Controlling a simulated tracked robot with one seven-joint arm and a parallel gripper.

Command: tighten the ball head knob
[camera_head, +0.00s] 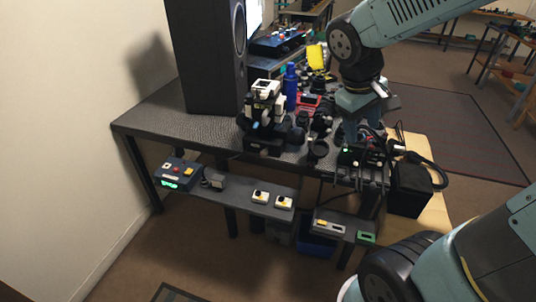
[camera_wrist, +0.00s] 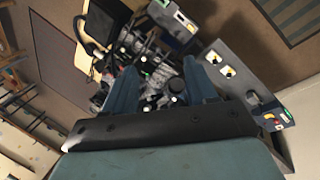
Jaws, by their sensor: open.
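My gripper (camera_head: 350,135) hangs fingers down over the right part of the dark table (camera_head: 190,128). In the wrist view its two blue fingers (camera_wrist: 162,85) stand wide apart, with no object clearly held between them. Small dark and white-tipped parts lie beyond and between the fingers, too small to name. The ball head and its knob cannot be made out for certain. A black round-topped part (camera_head: 318,149) stands at the table's front edge, left of the gripper; I cannot tell whether it is the ball head.
A tall black speaker (camera_head: 210,60) stands at the back left. A white and black device (camera_head: 265,105), a blue bottle (camera_head: 290,85) and a red item (camera_head: 308,102) crowd the table. A low shelf (camera_head: 235,194) bears control boxes. A black bin (camera_head: 410,190) is at right.

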